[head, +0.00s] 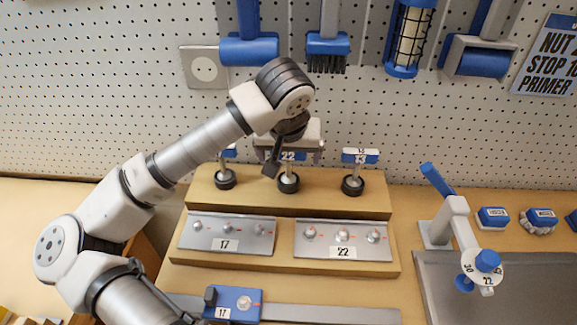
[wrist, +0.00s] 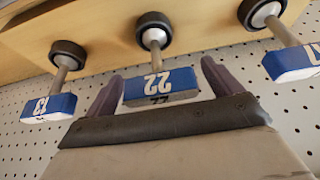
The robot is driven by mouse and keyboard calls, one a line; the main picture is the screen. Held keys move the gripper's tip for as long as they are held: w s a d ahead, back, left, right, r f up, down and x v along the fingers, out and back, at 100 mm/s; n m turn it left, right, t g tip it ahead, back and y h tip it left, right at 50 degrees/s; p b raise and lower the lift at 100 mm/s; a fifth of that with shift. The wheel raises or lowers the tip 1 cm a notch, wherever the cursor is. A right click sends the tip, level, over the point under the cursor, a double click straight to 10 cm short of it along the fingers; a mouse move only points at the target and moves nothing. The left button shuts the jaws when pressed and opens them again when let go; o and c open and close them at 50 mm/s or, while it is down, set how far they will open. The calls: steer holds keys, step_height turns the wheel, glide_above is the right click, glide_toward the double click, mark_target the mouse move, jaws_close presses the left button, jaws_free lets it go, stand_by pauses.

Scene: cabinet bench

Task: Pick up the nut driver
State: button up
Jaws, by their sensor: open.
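Three nut drivers with blue-and-white block handles stand upright in a row on the wooden rack (head: 205,192). The middle nut driver, marked 22 (head: 288,180), shows its handle in the wrist view (wrist: 160,88). My gripper (head: 291,158) is open above the rack, and its two fingers (wrist: 160,80) lie on either side of the 22 handle, with a gap visible at each side. The nut driver marked 13 (head: 360,157) is to the right, and the left one (head: 226,178) is partly hidden by my arm; its label reads 17 in the wrist view (wrist: 293,63).
Below the rack are metal plates marked 17 (head: 225,232) and 22 (head: 342,240), and a blue block marked 17 (head: 235,302) on a rail. A lever fixture (head: 455,215) stands right beside a grey tray (head: 435,290). Blue-handled tools hang on the pegboard (head: 110,90) behind.

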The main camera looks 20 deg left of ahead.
steer(key=c, duration=1.2)
steer(key=shift+o, duration=0.2)
steer(key=shift+r, duration=0.2)
steer(key=shift+r+b, duration=0.4)
steer(key=shift+r, duration=0.1)
step_height(320, 180, up, 2)
steer(key=shift+b, duration=0.4)
steer(key=s+d+b, duration=0.1)
steer(key=s+b, duration=0.1)
steer(key=s, duration=0.7)
steer(key=s+d+b, duration=0.2)
steer(key=s, duration=0.6)
steer(key=shift+s+d, duration=0.25)
steer(key=shift+s, duration=0.15)
steer(key=shift+r, duration=0.1)
